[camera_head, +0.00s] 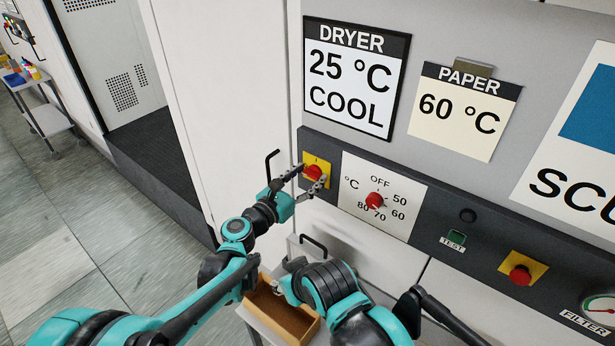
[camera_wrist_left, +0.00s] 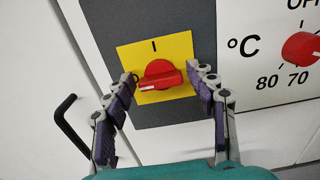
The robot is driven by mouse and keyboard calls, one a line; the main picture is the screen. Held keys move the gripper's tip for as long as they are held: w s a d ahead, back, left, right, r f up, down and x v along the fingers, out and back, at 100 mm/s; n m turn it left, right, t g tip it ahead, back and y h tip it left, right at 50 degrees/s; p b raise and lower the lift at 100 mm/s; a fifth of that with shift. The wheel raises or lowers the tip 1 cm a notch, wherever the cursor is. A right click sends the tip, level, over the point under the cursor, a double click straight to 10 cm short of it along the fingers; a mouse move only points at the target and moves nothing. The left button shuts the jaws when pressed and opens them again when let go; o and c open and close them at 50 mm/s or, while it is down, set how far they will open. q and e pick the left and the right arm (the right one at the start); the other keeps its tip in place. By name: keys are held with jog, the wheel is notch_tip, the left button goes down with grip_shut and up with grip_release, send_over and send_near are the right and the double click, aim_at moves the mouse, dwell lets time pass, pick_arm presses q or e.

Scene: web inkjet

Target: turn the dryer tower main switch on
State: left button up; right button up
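The main switch (camera_head: 313,172) is a red rotary knob on a yellow plate at the left end of the dark panel strip. In the left wrist view the red knob (camera_wrist_left: 160,76) has its bar lying roughly level, across from a black "I" mark above it on the yellow plate (camera_wrist_left: 184,46). My left gripper (camera_head: 309,185) is open in front of it. In the left wrist view its fingers (camera_wrist_left: 163,76) stand on either side of the knob, with small gaps. My right arm (camera_head: 328,286) is low in the middle; its gripper end is too obscured to tell its state.
A red temperature dial (camera_head: 375,201) sits just right of the switch. Further right are a green TEST button (camera_head: 456,237) and a red button (camera_head: 520,273) on yellow. A black handle (camera_head: 272,165) juts out left of the switch. An open box (camera_head: 283,312) lies below.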

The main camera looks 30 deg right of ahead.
pick_arm(q)
jog(key=c, duration=0.7)
jog(key=shift+o, duration=0.3)
jog(key=m+b, duration=0.1)
jog(key=m, duration=0.2)
jog(key=shift+s+f+m, duration=0.1)
jog(key=shift+m, duration=0.3)
jog(key=m+b, duration=0.1)
jog(key=m, duration=0.2)
jog(key=shift+m, duration=0.3)
jog(key=m+b, duration=0.1)
jog(key=m, duration=0.4)
jog(key=shift+s+f, duration=0.1)
jog(key=shift+s, duration=0.05)
jog(key=m, duration=0.5)
jog(key=shift+d+f, duration=0.1)
jog(key=shift+m, duration=0.4)
